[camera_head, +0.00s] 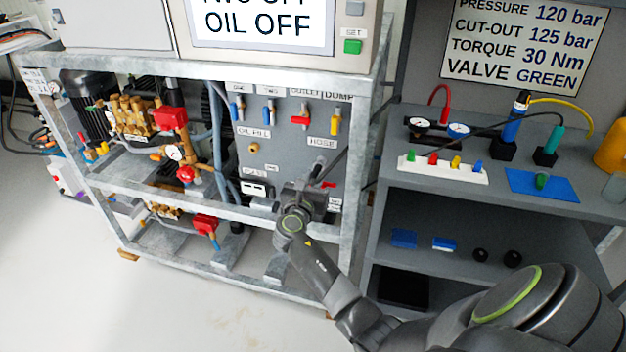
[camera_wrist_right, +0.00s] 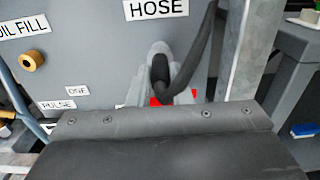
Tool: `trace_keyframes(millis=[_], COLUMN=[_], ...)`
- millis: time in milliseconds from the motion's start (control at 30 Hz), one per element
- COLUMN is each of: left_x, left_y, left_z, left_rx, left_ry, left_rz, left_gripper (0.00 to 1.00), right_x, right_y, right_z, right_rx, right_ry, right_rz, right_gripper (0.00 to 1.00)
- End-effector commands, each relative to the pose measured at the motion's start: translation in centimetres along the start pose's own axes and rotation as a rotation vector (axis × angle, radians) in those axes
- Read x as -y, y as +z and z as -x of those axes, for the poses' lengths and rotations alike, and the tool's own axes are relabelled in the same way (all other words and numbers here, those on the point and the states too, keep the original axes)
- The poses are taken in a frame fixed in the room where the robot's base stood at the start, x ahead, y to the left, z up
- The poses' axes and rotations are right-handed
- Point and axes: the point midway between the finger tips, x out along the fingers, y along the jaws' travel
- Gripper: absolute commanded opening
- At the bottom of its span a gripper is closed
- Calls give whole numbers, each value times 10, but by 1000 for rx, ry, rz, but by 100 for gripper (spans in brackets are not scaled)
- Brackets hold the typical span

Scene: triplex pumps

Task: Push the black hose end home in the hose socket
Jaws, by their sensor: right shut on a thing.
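My right gripper (camera_head: 312,186) reaches to the grey panel in the frame, below the HOSE label (camera_head: 322,142). In the right wrist view its grey fingers (camera_wrist_right: 166,80) are shut on the black hose end (camera_wrist_right: 160,70). The black hose (camera_wrist_right: 203,45) bends up and to the right from there. The hose socket is hidden behind the fingers and hose end, so I cannot tell how far in the hose end sits. A little red (camera_wrist_right: 160,100) shows behind the fingers. My left gripper is not in view.
A galvanized post (camera_head: 355,150) stands close on the right of the gripper; it also shows in the right wrist view (camera_wrist_right: 245,50). The brass oil fill fitting (camera_wrist_right: 31,61) is on the left. Coloured valve handles (camera_head: 300,120) are above. A grey shelf (camera_head: 460,190) stands right of the frame.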

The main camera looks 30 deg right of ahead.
Motion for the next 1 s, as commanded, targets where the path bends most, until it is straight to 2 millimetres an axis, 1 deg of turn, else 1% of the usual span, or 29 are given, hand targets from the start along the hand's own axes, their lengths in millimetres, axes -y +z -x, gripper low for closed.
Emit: trace_keyframes(millis=[633,667,800,833,867,1000], left_x=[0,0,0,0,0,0], left_y=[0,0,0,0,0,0], left_z=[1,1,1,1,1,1], left_rx=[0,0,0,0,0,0], left_ry=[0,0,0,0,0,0], left_rz=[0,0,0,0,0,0], left_gripper=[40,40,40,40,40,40], right_x=[0,0,0,0,0,0], right_y=[1,1,0,0,0,0], right_z=[-10,-10,-10,-10,-10,-10], right_rx=[2,1,1,1,1,1], right_ry=[0,0,0,0,0,0], right_rz=[0,0,0,0,0,0], right_gripper=[0,19,38,42,44,44])
